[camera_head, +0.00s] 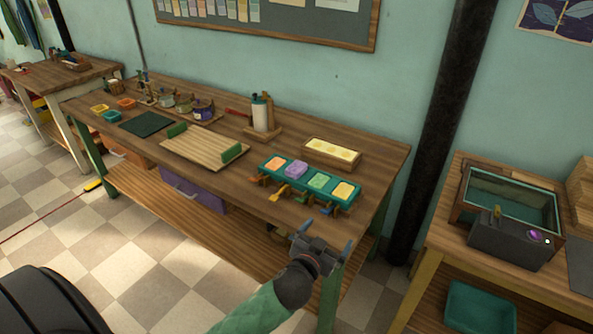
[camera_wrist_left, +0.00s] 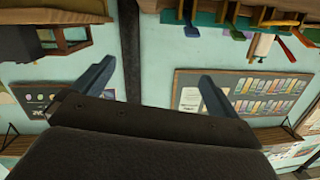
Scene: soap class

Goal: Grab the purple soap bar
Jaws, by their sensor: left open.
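The purple soap bar (camera_head: 297,169) sits in the second compartment from the left of a teal mold tray (camera_head: 328,195) near the front right of the workbench. An orange bar (camera_head: 274,162) lies to its left, and a green bar (camera_head: 319,181) and a yellow bar (camera_head: 344,190) to its right. My left gripper (camera_head: 323,240) is in front of the bench edge, below the tray in the head view, apart from it. Its blue fingers are spread with nothing between them, as the left wrist view (camera_wrist_left: 153,78) also shows. The right gripper is out of view.
Colored tabs stick out from the tray's front. A wooden box of pale yellow bars (camera_head: 333,152) stands behind it. A wooden board with green ends (camera_head: 200,151) and a pump bottle (camera_head: 260,113) are farther left. A glass-topped tank (camera_head: 510,200) stands on the right table.

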